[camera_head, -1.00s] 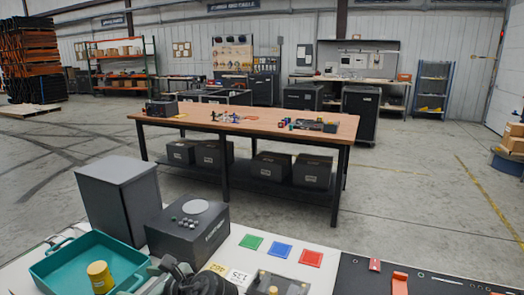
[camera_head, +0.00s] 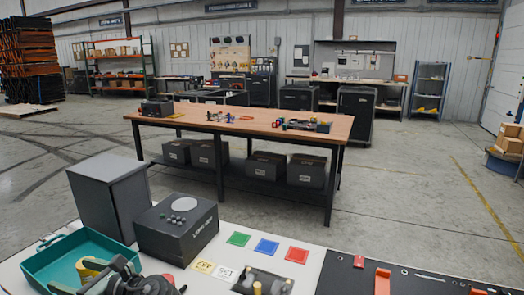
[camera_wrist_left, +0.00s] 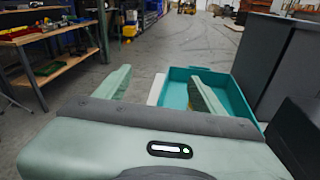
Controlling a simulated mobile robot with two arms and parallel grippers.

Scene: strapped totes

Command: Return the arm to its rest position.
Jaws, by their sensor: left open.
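My left gripper (camera_head: 108,279) comes in at the bottom left of the head view, over the right part of the teal tray (camera_head: 50,262). A yellow cylinder (camera_head: 88,268) in the tray is partly hidden behind the gripper; I cannot tell whether they touch. My right gripper is not in view.
A tall grey box (camera_head: 110,195) and a dark box with a round light top (camera_head: 178,228) stand beside the tray. Green, blue (camera_head: 266,247) and red tiles lie right of them. A black panel (camera_head: 340,270) with orange parts is at the right. A wooden-topped table (camera_head: 250,121) stands beyond open floor.

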